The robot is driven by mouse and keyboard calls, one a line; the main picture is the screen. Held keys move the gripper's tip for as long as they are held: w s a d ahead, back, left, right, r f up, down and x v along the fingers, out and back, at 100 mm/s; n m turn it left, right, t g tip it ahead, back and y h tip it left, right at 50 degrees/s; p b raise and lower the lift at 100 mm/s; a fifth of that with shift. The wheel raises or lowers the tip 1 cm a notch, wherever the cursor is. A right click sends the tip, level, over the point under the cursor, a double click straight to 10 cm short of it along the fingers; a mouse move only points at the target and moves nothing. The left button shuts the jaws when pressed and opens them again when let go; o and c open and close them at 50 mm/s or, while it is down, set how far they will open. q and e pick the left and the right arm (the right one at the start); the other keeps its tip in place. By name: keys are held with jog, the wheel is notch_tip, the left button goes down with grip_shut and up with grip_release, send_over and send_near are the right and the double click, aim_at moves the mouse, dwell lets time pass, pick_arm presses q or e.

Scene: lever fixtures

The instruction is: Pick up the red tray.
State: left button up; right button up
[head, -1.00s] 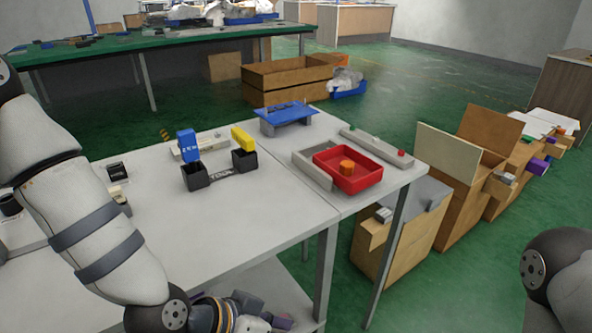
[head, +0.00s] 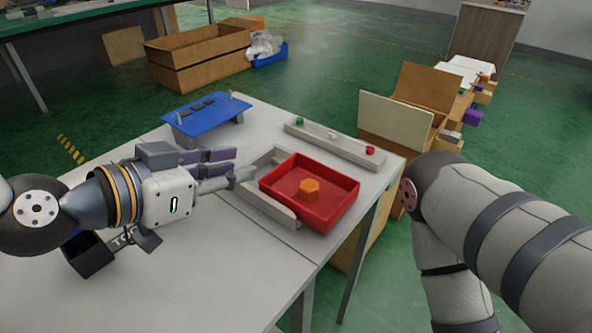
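The red tray (head: 334,214) lies on the right part of the grey table, near its right edge. An orange hexagonal block (head: 309,190) sits inside it. A grey L-shaped bracket (head: 264,201) stands along the tray's left and back sides. My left gripper (head: 236,172) is to the left of the tray, pointing right, with its fingertips by the bracket and apart from the tray. Its fingers appear spread, with nothing seen between them. My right arm reaches in from the right; its gripper is out of view.
A blue plate on a grey stand (head: 206,114) is behind my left gripper. A grey bar with coloured buttons (head: 334,143) lies behind the tray. A black holder (head: 90,254) is partly hidden under my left arm. Cardboard boxes (head: 397,115) stand beyond the table's right edge.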

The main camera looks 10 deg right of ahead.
aim_at(279, 165)
pick_arm(q)
jog(key=x, duration=0.7)
jog(key=s+b+x, duration=0.1)
jog(key=x, duration=0.2)
jog(key=shift+w+d+f, duration=0.1)
jog(key=shift+d+f, duration=0.25)
jog(key=shift+f, duration=0.1)
jog(key=shift+r, duration=0.1)
grip_shut()
